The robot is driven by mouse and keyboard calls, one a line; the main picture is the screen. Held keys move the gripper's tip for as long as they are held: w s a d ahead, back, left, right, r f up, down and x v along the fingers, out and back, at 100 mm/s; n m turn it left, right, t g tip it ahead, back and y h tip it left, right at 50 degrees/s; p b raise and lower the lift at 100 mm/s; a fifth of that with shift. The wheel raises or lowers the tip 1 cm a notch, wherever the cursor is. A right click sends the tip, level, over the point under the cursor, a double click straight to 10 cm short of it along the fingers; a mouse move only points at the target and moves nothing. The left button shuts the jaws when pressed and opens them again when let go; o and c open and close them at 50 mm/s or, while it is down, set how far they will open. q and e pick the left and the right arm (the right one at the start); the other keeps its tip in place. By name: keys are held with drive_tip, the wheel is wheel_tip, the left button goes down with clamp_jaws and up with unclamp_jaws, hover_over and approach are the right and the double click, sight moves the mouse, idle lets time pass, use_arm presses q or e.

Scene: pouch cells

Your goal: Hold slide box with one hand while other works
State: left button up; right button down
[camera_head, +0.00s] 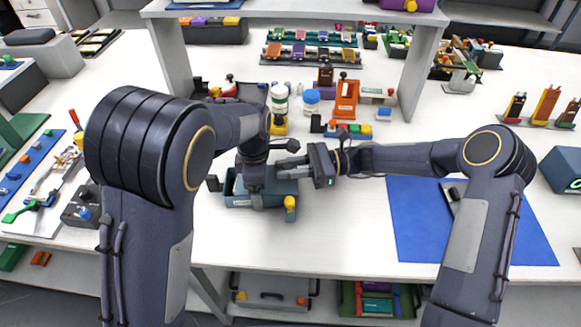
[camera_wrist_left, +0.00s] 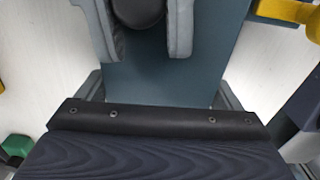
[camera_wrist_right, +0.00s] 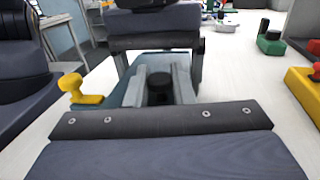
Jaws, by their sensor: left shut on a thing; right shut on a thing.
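The teal slide box (camera_head: 237,198) lies on the white table in front of me, with a yellow knob (camera_head: 290,203) at its right front. My left gripper (camera_head: 257,192) reaches down onto the box and is shut on it. In the left wrist view, its grey fingers stand either side of a dark round part (camera_wrist_left: 138,10) above the teal surface (camera_wrist_left: 160,75). My right gripper (camera_head: 287,166) comes in level from the right. In the right wrist view, its fingers are shut on a dark round knob (camera_wrist_right: 160,87) at the box. My arms hide much of the box.
A blue mat (camera_head: 425,225) lies to the right with a dark tool on it. A grey shelf frame (camera_head: 425,65) rises behind. White table is free between box and mat.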

sight(275, 173)
drive_tip(key=a, duration=0.3)
drive_tip(key=shift+a, duration=0.2)
drive_tip(key=c, duration=1.3)
unclamp_jaws()
drive_tip(key=shift+o, duration=0.2)
drive_tip(key=shift+d, duration=0.15)
drive_tip(key=d, duration=0.4)
drive_tip(key=w+d, duration=0.1)
drive_tip(key=d, duration=0.2)
drive_tip(key=w+d, duration=0.1)
drive_tip(key=d, duration=0.3)
drive_tip(key=shift+d, duration=0.35)
